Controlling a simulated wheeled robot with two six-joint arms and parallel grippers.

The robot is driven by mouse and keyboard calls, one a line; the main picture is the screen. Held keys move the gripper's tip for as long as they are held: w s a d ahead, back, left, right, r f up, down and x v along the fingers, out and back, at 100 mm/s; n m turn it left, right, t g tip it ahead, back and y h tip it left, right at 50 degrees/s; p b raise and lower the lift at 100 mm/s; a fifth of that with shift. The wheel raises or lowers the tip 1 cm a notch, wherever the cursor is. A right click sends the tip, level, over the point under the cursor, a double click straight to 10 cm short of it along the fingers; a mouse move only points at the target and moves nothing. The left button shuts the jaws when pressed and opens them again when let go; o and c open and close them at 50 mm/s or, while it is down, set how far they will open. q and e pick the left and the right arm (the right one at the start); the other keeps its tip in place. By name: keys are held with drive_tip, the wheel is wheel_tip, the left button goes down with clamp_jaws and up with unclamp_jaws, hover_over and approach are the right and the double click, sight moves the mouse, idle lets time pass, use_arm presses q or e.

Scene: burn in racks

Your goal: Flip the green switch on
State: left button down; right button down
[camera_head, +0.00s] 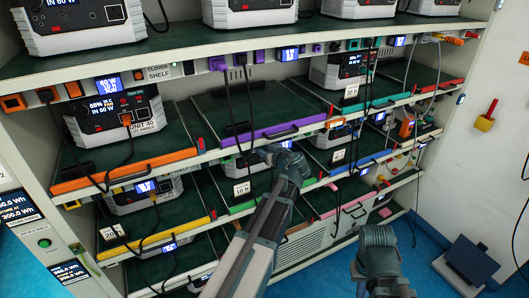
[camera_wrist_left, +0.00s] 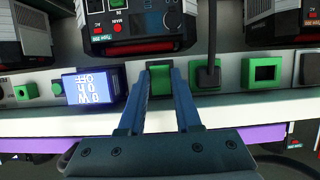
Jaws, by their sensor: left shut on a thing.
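The green switch (camera_wrist_left: 159,76) is set in the white strip along the shelf front in the left wrist view. My left gripper (camera_wrist_left: 162,100) has its two blue fingers on either side of it, shut on it. A small display (camera_wrist_left: 94,92) left of the switch shows OFF, upside down in this view. In the head view my left gripper (camera_head: 270,151) reaches the shelf edge below the purple-edged shelf, and the switch is hidden there. No fingers of my right gripper show in the head view.
A black plug with a cable (camera_wrist_left: 208,72) sits just right of the switch, near a green-framed socket (camera_wrist_left: 264,73). A black and red unit (camera_wrist_left: 137,22) stands behind the strip. The purple shelf edge (camera_head: 272,132) runs just above my left gripper.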

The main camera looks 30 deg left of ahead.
use_arm(q)
drive_tip(key=t+y+b, duration=0.1)
drive_tip(key=y+b, duration=0.1)
drive_tip(key=b, duration=0.2)
drive_tip(key=shift+f+b, duration=0.35)
drive_tip(key=shift+f, duration=0.05)
drive_tip(key=c, duration=0.6)
unclamp_jaws()
drive_tip(key=p+v, duration=0.2)
drive_tip(key=v, duration=1.1)
drive_tip(key=shift+s+d+f, duration=0.15)
drive_tip(key=shift+s+d, duration=0.1)
drive_tip(key=shift+s, duration=0.15)
